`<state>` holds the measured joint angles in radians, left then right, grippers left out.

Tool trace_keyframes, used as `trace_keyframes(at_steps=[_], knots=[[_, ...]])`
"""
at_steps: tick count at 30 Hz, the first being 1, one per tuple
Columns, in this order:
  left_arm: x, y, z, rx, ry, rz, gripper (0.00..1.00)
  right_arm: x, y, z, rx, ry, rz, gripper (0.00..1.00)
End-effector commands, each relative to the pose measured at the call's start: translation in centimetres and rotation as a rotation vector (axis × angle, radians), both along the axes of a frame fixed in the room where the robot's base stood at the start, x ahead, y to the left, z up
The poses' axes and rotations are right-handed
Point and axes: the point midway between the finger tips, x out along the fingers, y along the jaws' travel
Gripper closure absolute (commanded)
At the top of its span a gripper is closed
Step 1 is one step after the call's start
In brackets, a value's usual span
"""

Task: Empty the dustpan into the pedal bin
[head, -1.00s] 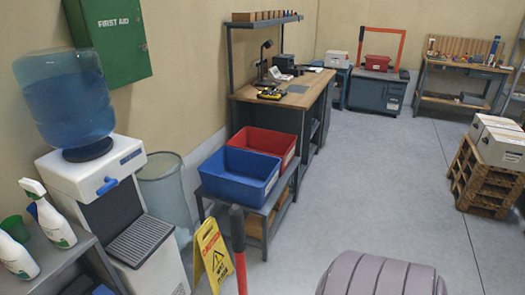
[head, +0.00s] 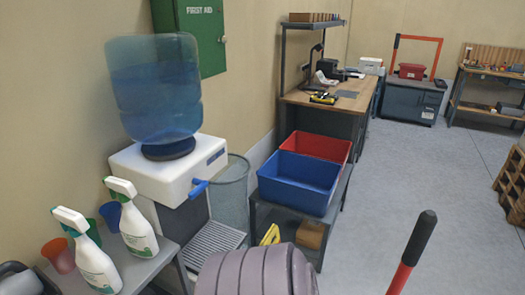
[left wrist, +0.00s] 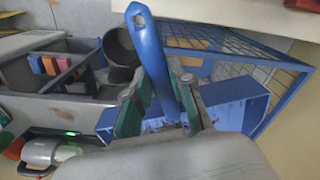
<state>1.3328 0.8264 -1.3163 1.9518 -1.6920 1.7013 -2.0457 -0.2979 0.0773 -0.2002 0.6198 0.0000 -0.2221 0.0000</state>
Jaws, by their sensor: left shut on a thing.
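In the left wrist view my left gripper (left wrist: 187,100), with green-padded fingers, is shut on the blue handle of the dustpan (left wrist: 150,60). The handle has a hole in its end. The blue pan (left wrist: 232,106) shows behind the fingers, partly hidden by them and by my gripper's body. I cannot make out clearly what lies in the pan. In the head view the left gripper and dustpan are out of sight; only my grey ribbed arm shows at the bottom. I cannot identify the pedal bin in either view. My right gripper is out of view.
A water dispenser (head: 168,172) stands left, beside a mesh wastebasket (head: 232,192). Spray bottles (head: 131,218) stand on a grey table at the lower left. Blue (head: 300,180) and red (head: 325,146) crates sit on a low rack. A red pole (head: 402,274) rises nearby. Open floor lies right.

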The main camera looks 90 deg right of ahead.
Motion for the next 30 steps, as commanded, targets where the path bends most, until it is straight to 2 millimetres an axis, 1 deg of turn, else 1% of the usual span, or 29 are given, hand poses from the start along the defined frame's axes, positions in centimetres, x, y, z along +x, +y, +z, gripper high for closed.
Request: trace_keyframes(at_steps=[1,4,6,9,12,16,30], knots=[[0.0,0.0,0.1,0.000,-0.002,0.000,1.00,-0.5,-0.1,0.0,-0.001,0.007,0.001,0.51],[-0.2,0.0,0.3,-0.001,-0.002,0.000,1.00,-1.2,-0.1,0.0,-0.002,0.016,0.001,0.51],[-1.3,0.0,0.8,-0.002,-0.002,-0.002,1.00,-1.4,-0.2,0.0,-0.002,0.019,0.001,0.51],[-3.0,0.0,1.6,-0.002,-0.003,-0.002,1.00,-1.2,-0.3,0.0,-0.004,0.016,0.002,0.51],[-3.9,0.0,2.1,0.000,-0.003,0.000,1.00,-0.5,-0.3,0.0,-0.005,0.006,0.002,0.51],[-4.0,0.0,2.1,0.000,-0.002,0.003,1.00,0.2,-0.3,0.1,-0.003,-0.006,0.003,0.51],[-4.0,0.0,2.0,0.000,-0.001,0.002,1.00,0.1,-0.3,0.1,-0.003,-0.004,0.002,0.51]])
